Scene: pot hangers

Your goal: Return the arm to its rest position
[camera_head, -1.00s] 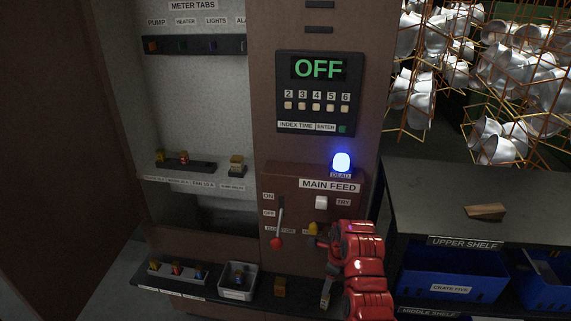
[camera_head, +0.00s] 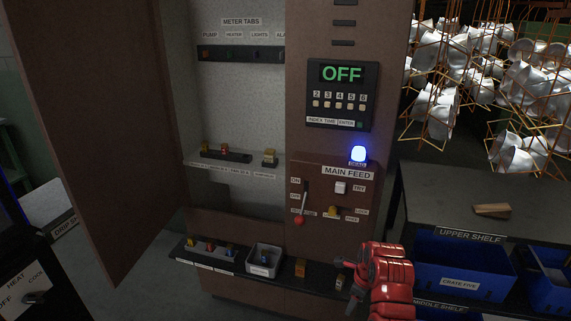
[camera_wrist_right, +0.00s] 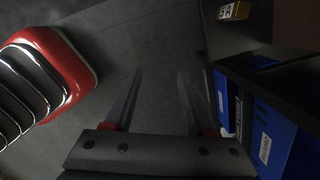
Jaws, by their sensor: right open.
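My right arm is red and shows at the lower right of the head view. Its right gripper (camera_head: 345,270) is beside the cabinet's lower ledge, low in front of the main feed panel (camera_head: 335,190). In the right wrist view the two dark fingers of the right gripper (camera_wrist_right: 158,98) are apart, with only dark floor between them. Nothing is held. My left gripper is not in the head view. The display (camera_head: 342,74) reads OFF, and a blue lamp (camera_head: 358,154) glows above the panel. The red-knobbed lever (camera_head: 300,217) points down.
The ledge (camera_head: 225,268) holds small coloured parts and a grey tray (camera_head: 265,259). At right, a dark shelf unit (camera_head: 440,195) carries a wooden wedge (camera_head: 491,210) and blue crates (camera_head: 455,268). An open cabinet door (camera_head: 100,130) stands at left. Metal pots hang at upper right.

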